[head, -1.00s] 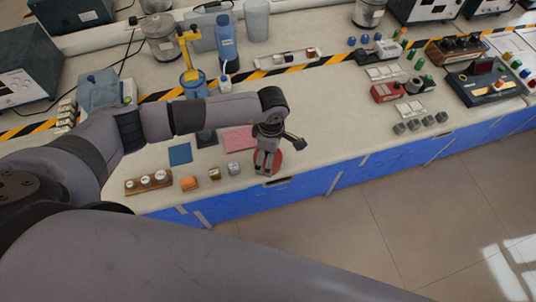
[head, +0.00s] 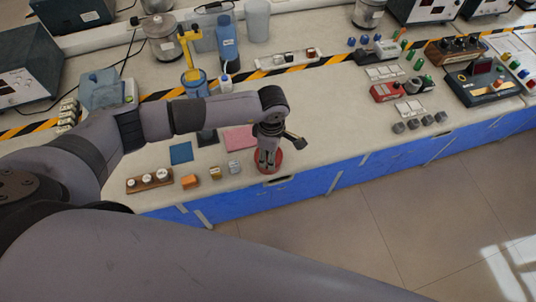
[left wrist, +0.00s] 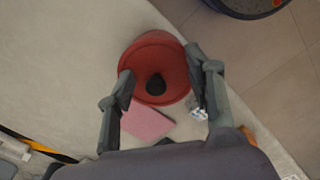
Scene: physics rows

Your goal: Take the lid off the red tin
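The red tin (head: 268,168) stands near the front edge of the bench, below my left gripper (head: 268,158). In the left wrist view, its round red lid (left wrist: 145,55) has a dark knob (left wrist: 156,84) in the middle. My left gripper (left wrist: 159,68) is open, with one finger on each side of the lid and the knob between them. I cannot tell whether the fingers touch the rim. The tin's body is mostly hidden under the lid and fingers. My right gripper is not in view.
A pink mat (head: 240,138) and a blue mat (head: 181,153) lie nearby. Left of the tin are a white die (head: 234,168), a small brown block (head: 215,173), an orange block (head: 191,182) and a wooden rack (head: 149,181). Bench right of the tin is clear.

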